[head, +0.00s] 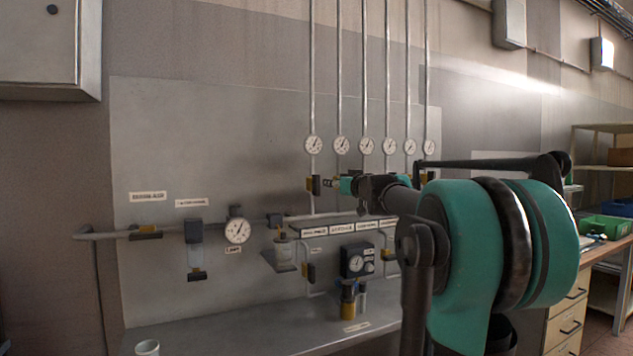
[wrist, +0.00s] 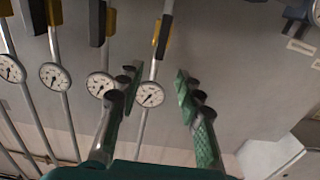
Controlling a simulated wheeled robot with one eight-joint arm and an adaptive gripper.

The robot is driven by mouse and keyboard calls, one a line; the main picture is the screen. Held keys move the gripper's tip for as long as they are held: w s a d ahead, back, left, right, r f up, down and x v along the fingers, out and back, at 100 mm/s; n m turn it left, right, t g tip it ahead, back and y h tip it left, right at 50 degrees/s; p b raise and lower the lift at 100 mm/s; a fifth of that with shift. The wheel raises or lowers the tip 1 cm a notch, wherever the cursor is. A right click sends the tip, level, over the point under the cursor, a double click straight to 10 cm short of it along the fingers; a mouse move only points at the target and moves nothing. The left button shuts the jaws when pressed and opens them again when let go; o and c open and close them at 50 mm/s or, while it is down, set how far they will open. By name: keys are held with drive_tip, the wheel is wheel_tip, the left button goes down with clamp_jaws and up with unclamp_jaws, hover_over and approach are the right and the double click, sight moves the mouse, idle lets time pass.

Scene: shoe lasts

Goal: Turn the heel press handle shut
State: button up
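Several pipes with gauges run down the wall panel, with yellow valves and black handles below the gauges. One valve (head: 313,184) shows left of my gripper in the head view; others are partly hidden behind my arm. The label strip (head: 345,229) is too small to read surely, so I cannot tell which handle is the heel press one. My gripper (head: 341,184) is in front of the valve row. In the wrist view my gripper (wrist: 156,78) has its fingers apart, with nothing held. A yellow-and-black valve (wrist: 162,36) shows beyond the fingertips.
Pipe gauges (head: 366,145) sit above the valves. A regulator box (head: 356,261) and a larger gauge (head: 237,230) are lower on the panel. A grey shelf (head: 250,330) below holds a white cup (head: 147,348). A wooden drawer bench (head: 568,322) stands at right.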

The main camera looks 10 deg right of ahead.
sight(318, 180)
drive_tip(key=x, duration=1.2)
drive_tip(key=shift+w+a+f, duration=0.1)
drive_tip(key=shift+w, duration=0.15)
drive_tip(key=shift+c, duration=0.5)
clamp_jaws()
